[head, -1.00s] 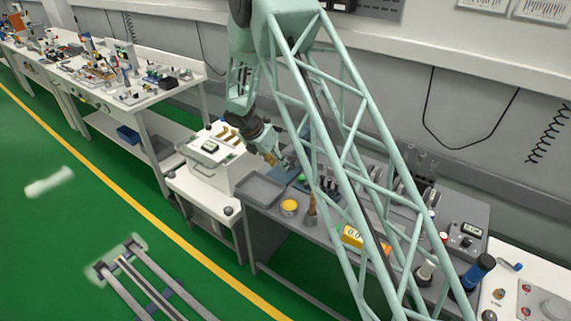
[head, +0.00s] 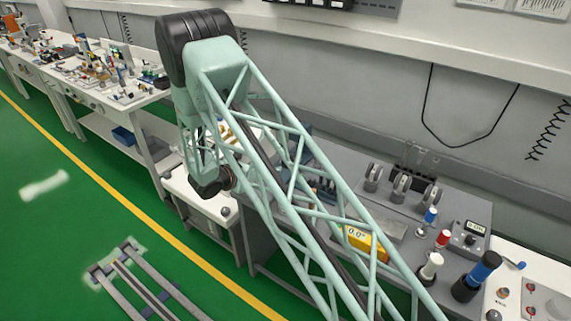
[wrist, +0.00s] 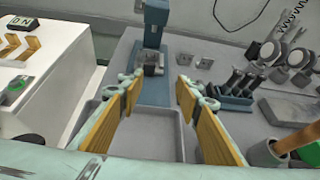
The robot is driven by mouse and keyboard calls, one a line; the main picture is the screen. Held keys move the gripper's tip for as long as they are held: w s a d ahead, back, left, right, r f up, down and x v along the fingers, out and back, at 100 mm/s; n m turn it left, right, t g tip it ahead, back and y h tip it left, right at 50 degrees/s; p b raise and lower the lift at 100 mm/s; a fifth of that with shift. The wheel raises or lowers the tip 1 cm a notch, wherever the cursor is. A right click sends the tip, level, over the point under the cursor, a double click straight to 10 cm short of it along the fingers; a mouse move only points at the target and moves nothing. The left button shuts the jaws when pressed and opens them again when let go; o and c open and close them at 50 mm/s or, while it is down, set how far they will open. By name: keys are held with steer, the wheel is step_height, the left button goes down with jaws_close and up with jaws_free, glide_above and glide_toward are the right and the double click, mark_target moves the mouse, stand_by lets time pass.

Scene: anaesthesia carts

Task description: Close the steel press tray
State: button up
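The grey steel tray (wrist: 140,132) shows in the wrist view, shallow with a raised rim, in front of a blue-grey press (wrist: 155,50). Its near part is hidden by my gripper and wrist. My gripper (wrist: 158,90) is open and empty, with its two yellow-padded fingers spread on either side of the tray's middle in the picture. I cannot tell whether the fingers touch the tray. In the head view my arm covers the tray and the press, and the fingertips do not show clearly.
A white cabinet (wrist: 40,80) stands to the left in the wrist view. To the right are a tool rack (wrist: 235,88), gauges (wrist: 285,55) and a grey block (wrist: 290,110). In the head view, a yellow meter (head: 365,242) and bottles (head: 475,277) stand on the bench.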

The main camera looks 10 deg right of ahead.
steer(key=shift+w+a+t, duration=0.2)
steer(key=shift+a+t, duration=0.1)
steer(key=shift+a, duration=0.15)
steer(key=shift+w+a+t, duration=0.15)
steer(key=shift+a+t, duration=0.15)
steer(key=shift+a, duration=0.15)
steer(key=shift+d, duration=0.1)
steer(key=shift+b+x, duration=0.4)
steer(key=shift+x, duration=6.4)
steer(key=shift+w, duration=0.1)
steer(key=shift+c, duration=0.8)
